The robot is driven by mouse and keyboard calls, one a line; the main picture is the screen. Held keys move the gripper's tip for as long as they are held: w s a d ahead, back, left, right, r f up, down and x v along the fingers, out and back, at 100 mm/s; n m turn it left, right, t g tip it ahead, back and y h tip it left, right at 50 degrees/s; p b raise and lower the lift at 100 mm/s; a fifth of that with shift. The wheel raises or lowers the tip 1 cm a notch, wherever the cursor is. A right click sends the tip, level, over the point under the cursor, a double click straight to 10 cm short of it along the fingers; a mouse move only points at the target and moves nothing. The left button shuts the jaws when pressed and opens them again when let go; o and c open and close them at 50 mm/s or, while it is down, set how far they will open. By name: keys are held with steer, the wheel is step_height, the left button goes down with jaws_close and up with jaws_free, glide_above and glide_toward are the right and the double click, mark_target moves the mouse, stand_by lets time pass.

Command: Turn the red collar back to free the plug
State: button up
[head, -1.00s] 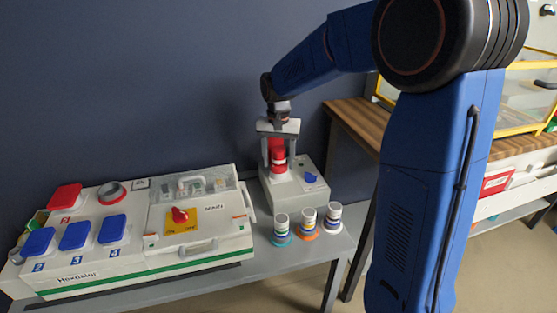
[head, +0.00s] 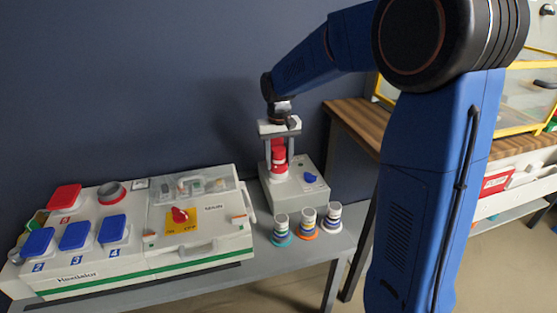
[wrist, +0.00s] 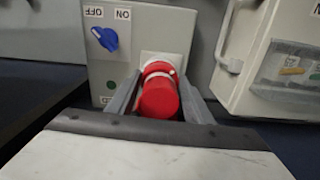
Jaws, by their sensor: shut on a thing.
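The red plug (head: 278,150) stands upright on the small grey socket box (head: 293,187) in the head view. Its red collar (head: 279,170) sits low at the box, with a pale band between the two. In the wrist view the red plug (wrist: 159,96) points toward the camera and the collar (wrist: 157,68) lies behind it at the box face. My gripper (head: 279,158) comes down from above, with its fingers on both sides of the red parts. It is shut on the red collar; the exact contact is partly hidden by the plug.
A blue switch (head: 310,177) sits on the same box. A large white socket box (head: 200,250) with blue and red lids stands to the left. Several banded plugs (head: 308,222) stand at the bench front, close to the small box.

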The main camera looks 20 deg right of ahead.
steer(key=n, duration=0.7)
steer(key=shift+d, duration=0.15)
stand_by(0.4)
steer(key=o, duration=1)
steer(key=shift+o, duration=0.2)
steer(key=shift+r, duration=0.1)
step_height(320, 180, up, 17)
steer(key=shift+r, duration=0.15)
steer(key=shift+s, duration=0.1)
